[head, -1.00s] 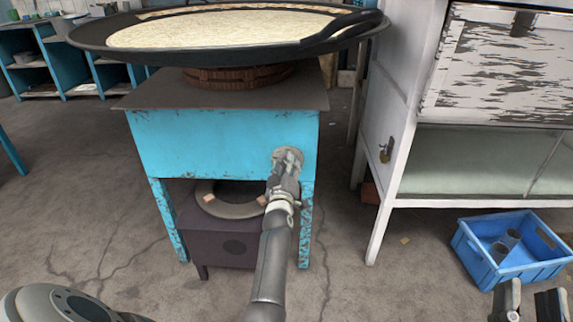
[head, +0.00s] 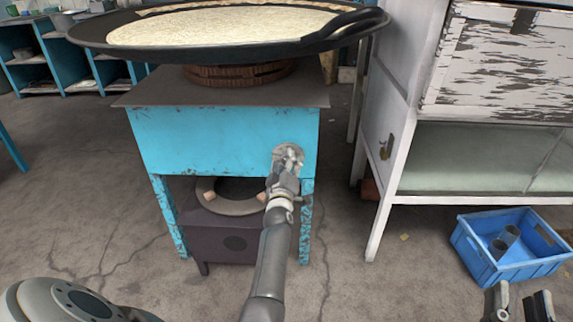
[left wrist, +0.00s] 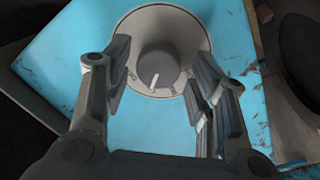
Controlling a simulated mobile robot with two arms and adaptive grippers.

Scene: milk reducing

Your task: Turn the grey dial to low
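The grey dial (left wrist: 158,62) is a round knob with a white pointer line on a pale round plate, on the front of the blue stove stand. In the left wrist view its pointer is toward the bottom of the knob. In the head view the plate (head: 291,151) shows behind my left gripper (head: 287,168), which hides part of it. In the left wrist view my left gripper (left wrist: 158,85) is open, its fingers apart on either side of the knob with visible gaps. My right gripper (head: 518,302) is open and empty at the lower right.
A wide black pan (head: 90,35) with pale contents sits on the blue stand (head: 190,140). A dark burner box (head: 215,242) is underneath. A blue crate (head: 510,272) with grey cups and a white cabinet (head: 385,135) are to the right.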

